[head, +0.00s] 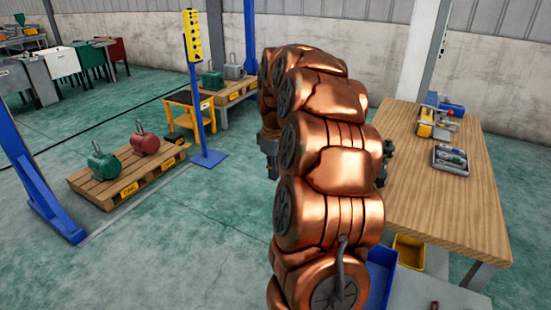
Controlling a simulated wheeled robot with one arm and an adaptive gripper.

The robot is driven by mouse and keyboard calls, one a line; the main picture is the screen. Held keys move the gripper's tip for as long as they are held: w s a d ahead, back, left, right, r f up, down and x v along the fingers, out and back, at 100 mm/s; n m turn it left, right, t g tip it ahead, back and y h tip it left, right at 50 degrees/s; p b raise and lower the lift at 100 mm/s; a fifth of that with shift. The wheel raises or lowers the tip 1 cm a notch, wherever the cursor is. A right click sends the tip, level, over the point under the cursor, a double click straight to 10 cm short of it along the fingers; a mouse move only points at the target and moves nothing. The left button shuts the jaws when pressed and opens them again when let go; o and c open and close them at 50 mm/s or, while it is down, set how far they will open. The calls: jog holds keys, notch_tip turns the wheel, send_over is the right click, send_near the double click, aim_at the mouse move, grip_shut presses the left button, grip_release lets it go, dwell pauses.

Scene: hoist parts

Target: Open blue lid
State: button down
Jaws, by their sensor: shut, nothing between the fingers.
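I cannot make out a blue lid for certain in the head view. A row of bins stands at the far upper left: a white one (62,63), a dark green one (92,58) and a red one (117,50). Whether their lids are open or shut is too small to tell. My copper-coloured arm fills the middle of the picture and hides what is behind it. Dark metal parts show at both sides of the arm, but I cannot make out my gripper or its fingertips.
A wooden table (430,190) at right carries a yellow tool, a small blue object (450,104) and a tray of tools (451,159). Blue (382,272) and yellow (408,251) bins sit below. At left are a loaded pallet (105,192) and blue posts.

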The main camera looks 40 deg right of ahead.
jog(key=shift+s+d+f+p, duration=0.3)
jog(key=shift+s+f+p, duration=0.35)
jog(key=shift+s, duration=0.25)
jog(key=shift+s+d+f+p, duration=0.25)
jog(key=shift+s+f+p, duration=0.4)
jog(key=shift+s, duration=0.25)
jog(key=shift+r, duration=0.1)
